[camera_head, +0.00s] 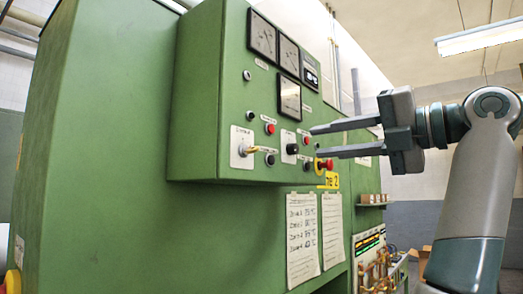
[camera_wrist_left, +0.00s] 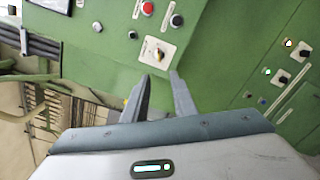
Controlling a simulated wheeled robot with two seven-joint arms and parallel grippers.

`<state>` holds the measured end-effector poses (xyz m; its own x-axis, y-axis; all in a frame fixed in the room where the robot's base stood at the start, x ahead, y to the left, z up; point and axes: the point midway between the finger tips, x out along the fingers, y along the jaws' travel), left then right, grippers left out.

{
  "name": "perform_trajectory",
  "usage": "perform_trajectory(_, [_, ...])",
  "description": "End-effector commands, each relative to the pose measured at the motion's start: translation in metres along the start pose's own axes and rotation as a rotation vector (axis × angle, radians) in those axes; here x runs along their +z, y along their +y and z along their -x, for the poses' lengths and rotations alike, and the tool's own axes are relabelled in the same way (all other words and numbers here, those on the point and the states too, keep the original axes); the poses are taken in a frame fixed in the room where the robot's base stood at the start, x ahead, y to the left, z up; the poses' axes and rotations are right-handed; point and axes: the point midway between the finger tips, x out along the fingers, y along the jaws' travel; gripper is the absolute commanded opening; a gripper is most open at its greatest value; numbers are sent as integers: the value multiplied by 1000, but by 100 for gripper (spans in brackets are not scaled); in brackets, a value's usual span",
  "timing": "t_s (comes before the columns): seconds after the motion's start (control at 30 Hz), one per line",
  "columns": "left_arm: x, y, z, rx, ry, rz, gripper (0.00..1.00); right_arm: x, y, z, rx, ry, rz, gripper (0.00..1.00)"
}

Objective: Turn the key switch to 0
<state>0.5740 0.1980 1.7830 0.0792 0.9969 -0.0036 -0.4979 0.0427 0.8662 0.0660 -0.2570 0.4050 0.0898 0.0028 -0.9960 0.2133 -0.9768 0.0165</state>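The key switch (camera_head: 243,148) sits on a white plate at the lower left of the green control panel. A yellowish key or handle sticks out from it to the right in the head view. The key switch also shows in the left wrist view (camera_wrist_left: 156,51), just beyond the fingertips. Its exact setting is too small to read. My left gripper (camera_head: 313,142) is open and empty, its two fingers apart and pointing at the panel. It is to the right of the key switch in the head view, apart from it. My right gripper is not in view.
A black selector knob (camera_head: 291,149), a red button (camera_head: 270,129) and a red-and-yellow emergency stop (camera_head: 321,165) are close by on the panel. Gauges (camera_head: 262,37) are above. Paper sheets (camera_head: 302,237) hang below. Open room lies to the right.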

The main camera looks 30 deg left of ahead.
Motion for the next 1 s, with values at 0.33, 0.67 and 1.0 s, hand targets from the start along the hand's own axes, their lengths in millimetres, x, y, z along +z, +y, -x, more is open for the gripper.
perform_trajectory(0.33, [1,1,-6,2,-1,0,25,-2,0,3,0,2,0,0])
perform_trajectory(0.67, [2,2,-48,4,3,1,25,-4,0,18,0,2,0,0])
perform_trajectory(1.0, [2,4,-110,5,3,0,25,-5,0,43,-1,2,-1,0])
